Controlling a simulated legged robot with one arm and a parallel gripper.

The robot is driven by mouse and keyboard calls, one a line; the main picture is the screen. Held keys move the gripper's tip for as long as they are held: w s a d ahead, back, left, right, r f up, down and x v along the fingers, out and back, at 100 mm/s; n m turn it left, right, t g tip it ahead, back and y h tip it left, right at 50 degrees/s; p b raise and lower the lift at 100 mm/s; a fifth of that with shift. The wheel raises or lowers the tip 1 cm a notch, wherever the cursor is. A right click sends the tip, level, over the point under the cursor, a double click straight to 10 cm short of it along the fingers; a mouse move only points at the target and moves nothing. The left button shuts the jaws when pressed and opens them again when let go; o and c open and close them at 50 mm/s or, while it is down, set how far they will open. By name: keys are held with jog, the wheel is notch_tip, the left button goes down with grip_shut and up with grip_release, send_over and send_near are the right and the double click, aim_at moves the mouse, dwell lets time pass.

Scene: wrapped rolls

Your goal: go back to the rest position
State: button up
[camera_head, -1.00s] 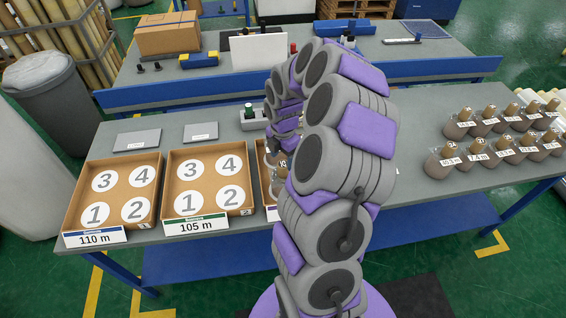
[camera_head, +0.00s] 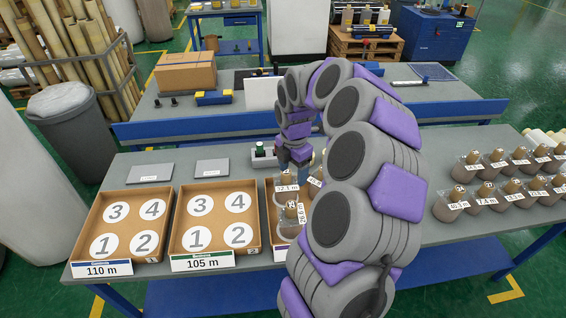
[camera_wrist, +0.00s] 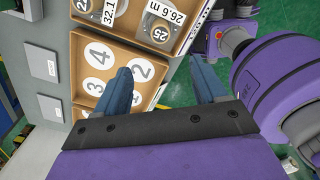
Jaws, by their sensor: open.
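My gripper (camera_wrist: 165,88) is open and empty in the wrist view, its two blue fingers apart with only tray, table edge and green floor seen between and beyond them. In the head view my gripper (camera_head: 303,170) hangs above the third tray (camera_head: 268,225), which holds several labelled wrapped rolls (camera_head: 290,218). My arm hides the right part of that tray. Two of its rolls also show at the top of the wrist view (camera_wrist: 158,30).
Two empty cardboard trays, the 110 m tray (camera_head: 84,222) and the 105 m tray (camera_head: 183,215), lie at the left with numbered circles. Several wrapped rolls (camera_head: 470,178) stand at the right. Grey plates (camera_head: 150,173) lie behind the trays. A second table (camera_head: 140,112) stands behind.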

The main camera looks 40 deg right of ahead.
jog(key=s+a+r+m, duration=0.4)
jog(key=s+a, duration=0.1)
jog(key=a, duration=0.5)
jog(key=s+a+r+m, duration=0.3)
jog(key=s+a, duration=0.2)
jog(key=a, duration=0.5)
jog(key=s+a+m+g, duration=0.1)
jog(key=s+a+m, duration=0.2)
jog(key=s+m, duration=0.2)
jog(key=s+a+f+m, duration=0.1)
jog(key=s+a+m, duration=0.3)
jog(key=s, duration=0.8)
jog(key=shift+f+m+g, duration=0.2)
jog(key=shift+m+g, duration=0.2)
jog(key=shift+m, duration=0.8)
